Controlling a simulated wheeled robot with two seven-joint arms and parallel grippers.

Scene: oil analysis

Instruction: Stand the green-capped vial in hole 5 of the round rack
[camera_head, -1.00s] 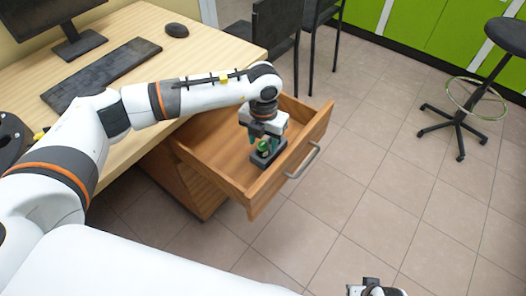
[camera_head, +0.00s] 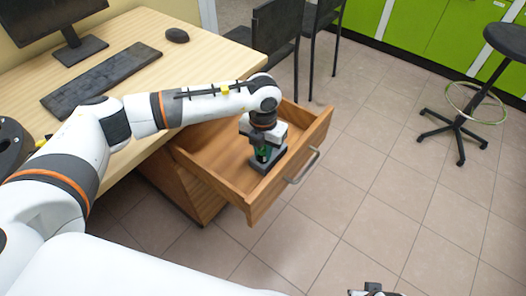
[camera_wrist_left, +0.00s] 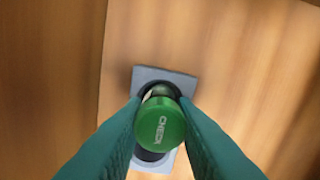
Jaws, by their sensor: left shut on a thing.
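The green-capped vial (camera_head: 264,152) is inside the open drawer, in a small grey holder (camera_head: 279,163). My left gripper (camera_head: 262,157) reaches down into the drawer and is shut on the vial. My right gripper (camera_head: 372,291) shows only a sliver at the bottom edge. I cannot make out the round rack for certain.
The drawer (camera_head: 215,160) has raised wooden walls around my left gripper. The desk (camera_head: 140,90) holds a keyboard (camera_head: 100,78), a mouse (camera_head: 177,35) and a monitor (camera_head: 45,15). A dark round thing (camera_head: 12,148) is cut off at the left edge. Floor right of the drawer is clear.

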